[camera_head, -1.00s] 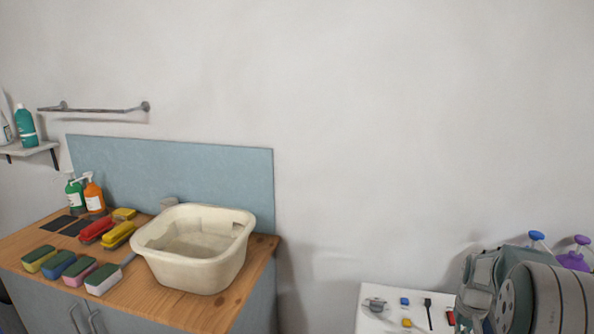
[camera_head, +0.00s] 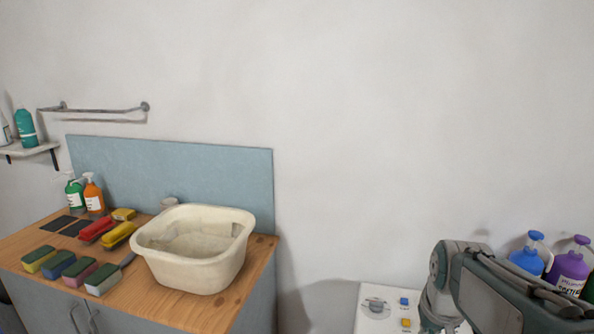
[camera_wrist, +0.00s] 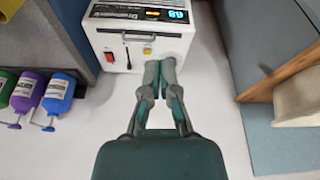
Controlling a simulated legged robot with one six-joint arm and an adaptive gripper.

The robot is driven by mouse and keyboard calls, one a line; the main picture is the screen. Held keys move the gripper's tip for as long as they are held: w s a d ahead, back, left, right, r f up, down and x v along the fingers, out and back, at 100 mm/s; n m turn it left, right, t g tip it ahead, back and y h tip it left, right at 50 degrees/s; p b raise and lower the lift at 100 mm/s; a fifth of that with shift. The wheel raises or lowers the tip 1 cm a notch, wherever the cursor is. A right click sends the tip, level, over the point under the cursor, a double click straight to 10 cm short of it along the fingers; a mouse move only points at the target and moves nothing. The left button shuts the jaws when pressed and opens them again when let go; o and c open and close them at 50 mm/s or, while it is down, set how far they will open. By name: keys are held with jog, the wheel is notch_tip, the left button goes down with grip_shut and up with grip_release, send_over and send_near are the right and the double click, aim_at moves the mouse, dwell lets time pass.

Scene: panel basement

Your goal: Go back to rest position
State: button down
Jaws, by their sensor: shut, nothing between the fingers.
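My gripper (camera_wrist: 160,72) shows in the wrist view, with its two fingers closed together and nothing between them. Its fingertips overlap the front of a white machine (camera_wrist: 112,58) in that picture; I cannot tell whether they touch it. The machine has a lit blue display (camera_wrist: 178,16), a red switch (camera_wrist: 109,57) and a yellow button (camera_wrist: 147,51). In the head view, my folded arm covers the lower right, and my gripper cannot be made out there.
The white machine's top, with blue (camera_head: 404,301) and yellow buttons, is partly hidden by my arm. Blue (camera_head: 527,257) and purple (camera_head: 568,265) bottles stand behind the arm. A cream basin (camera_head: 195,275), brushes and spray bottles sit on the wooden counter (camera_head: 150,305) at left. The wall between is bare.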

jog(key=s+a+t, duration=0.1)
jog(key=s+a, duration=0.2)
jog(key=s, duration=0.3)
jog(key=s+a+r+n+t, duration=0.1)
jog(key=s+a, duration=0.3)
jog(key=s, duration=0.3)
jog(key=shift+s+a+r+y, duration=0.15)
jog(key=shift+r+y, duration=0.05)
jog(key=shift+y, duration=0.1)
dwell(1.1)
